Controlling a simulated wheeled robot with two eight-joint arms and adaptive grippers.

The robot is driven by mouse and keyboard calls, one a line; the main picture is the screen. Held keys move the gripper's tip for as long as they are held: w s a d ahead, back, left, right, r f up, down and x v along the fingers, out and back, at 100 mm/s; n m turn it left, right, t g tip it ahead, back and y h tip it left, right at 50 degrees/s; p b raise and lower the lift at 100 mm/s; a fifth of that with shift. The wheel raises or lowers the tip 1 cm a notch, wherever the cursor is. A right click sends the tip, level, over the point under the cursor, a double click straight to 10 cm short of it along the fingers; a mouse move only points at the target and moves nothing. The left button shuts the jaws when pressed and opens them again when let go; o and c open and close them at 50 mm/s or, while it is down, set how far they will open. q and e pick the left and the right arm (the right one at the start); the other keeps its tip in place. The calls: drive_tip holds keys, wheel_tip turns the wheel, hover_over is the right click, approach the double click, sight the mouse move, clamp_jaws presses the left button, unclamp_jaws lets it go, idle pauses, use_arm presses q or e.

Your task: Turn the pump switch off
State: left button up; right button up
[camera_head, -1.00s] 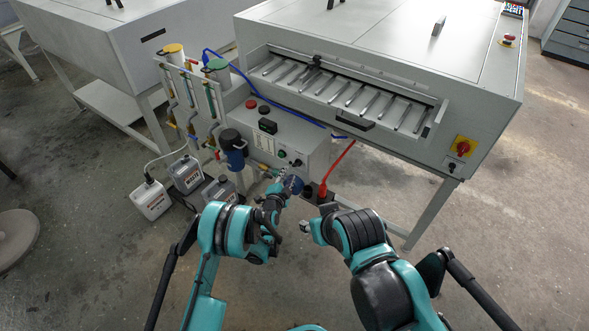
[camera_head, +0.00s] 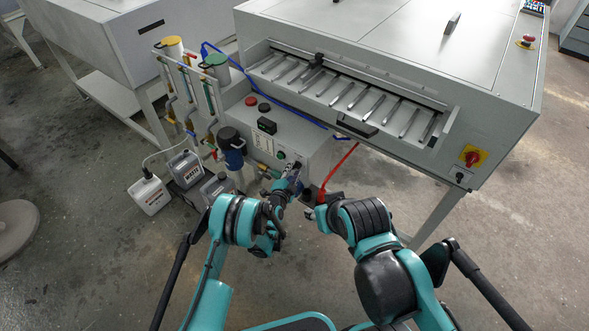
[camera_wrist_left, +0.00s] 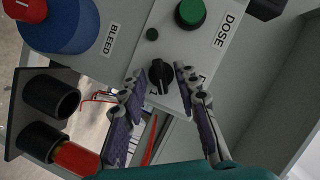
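A black rotary switch (camera_wrist_left: 161,76) sits on the light grey panel (camera_wrist_left: 205,50) in the left wrist view, below a green button (camera_wrist_left: 190,13) marked DOSE. Its own label is mostly hidden by a finger. My left gripper (camera_wrist_left: 158,81) is open, with one fingertip on each side of the switch; I cannot tell whether they touch it. In the head view my left gripper (camera_head: 294,175) is at the front of the grey pump box (camera_head: 313,151). My right gripper (camera_head: 311,213) is low in front of the box, and its fingers are too small to read.
A blue BLEED knob (camera_wrist_left: 62,22) and black sockets (camera_wrist_left: 51,96) with a red plug (camera_wrist_left: 76,157) lie beside the left gripper. A red cable (camera_head: 340,170) hangs near my right arm. The large machine (camera_head: 400,60) overhangs the box. Canisters (camera_head: 150,194) stand left.

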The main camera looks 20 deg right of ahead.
use_arm(q)
clamp_jaws()
drive_tip(key=n+g, duration=0.2)
drive_tip(key=n, duration=0.1)
drive_tip(key=shift+w+a+r+n+h, duration=0.15)
drive_tip(key=shift+n+h, duration=0.15)
drive_tip(key=shift+h, duration=0.1)
drive_tip(key=n+g+h, duration=0.1)
drive_tip(key=n+g, duration=0.1)
drive_tip(key=n, duration=0.1)
drive_tip(key=shift+w+n, duration=0.15)
drive_tip(key=shift+n, duration=0.25)
drive_tip(key=shift+g+h, duration=0.3)
idle(0.3)
unclamp_jaws()
